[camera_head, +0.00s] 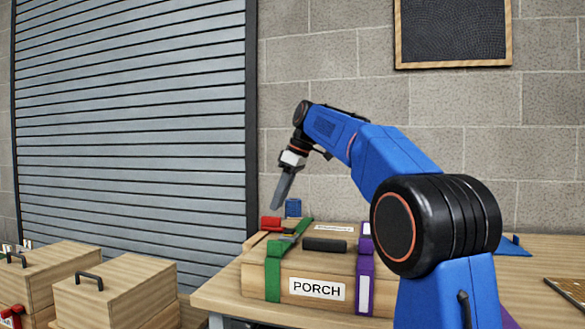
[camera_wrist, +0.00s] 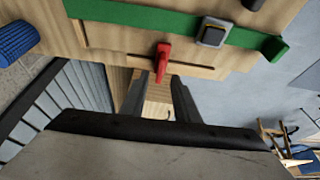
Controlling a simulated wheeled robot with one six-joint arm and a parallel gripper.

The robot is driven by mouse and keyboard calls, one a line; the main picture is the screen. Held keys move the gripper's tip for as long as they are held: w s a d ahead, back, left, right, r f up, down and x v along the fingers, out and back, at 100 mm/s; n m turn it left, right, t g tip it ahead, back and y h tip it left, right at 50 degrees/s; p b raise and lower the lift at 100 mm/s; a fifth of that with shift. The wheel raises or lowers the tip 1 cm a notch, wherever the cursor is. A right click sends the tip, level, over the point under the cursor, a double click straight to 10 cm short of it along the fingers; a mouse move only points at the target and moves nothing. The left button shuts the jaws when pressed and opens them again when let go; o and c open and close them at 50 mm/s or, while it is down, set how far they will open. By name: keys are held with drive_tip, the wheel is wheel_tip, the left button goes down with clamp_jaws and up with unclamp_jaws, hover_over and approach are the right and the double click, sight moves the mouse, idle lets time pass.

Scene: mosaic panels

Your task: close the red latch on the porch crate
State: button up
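The porch crate (camera_head: 300,263) is a wooden box with a white PORCH label, standing on the table. A green strap runs over its left part and a purple strap over its right. In the wrist view, a red latch (camera_wrist: 163,58) sticks out from the wood near the green strap (camera_wrist: 130,17). My gripper (camera_wrist: 160,78) is open, its two dark fingers apart. The latch's end appears between the fingertips; I cannot tell whether they touch it. In the head view my gripper (camera_head: 275,206) points down above the crate's left back side, near a red piece (camera_head: 270,223).
A black handle (camera_head: 325,245) is on the crate lid. A blue cylinder (camera_head: 293,208) stands behind the crate. The table (camera_head: 225,296) ends just left of the crate. Other wooden crates (camera_head: 118,290) stand at lower left. A block wall is behind.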

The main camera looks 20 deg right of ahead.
drive_tip(key=v, duration=1.2)
drive_tip(key=shift+r, duration=0.25)
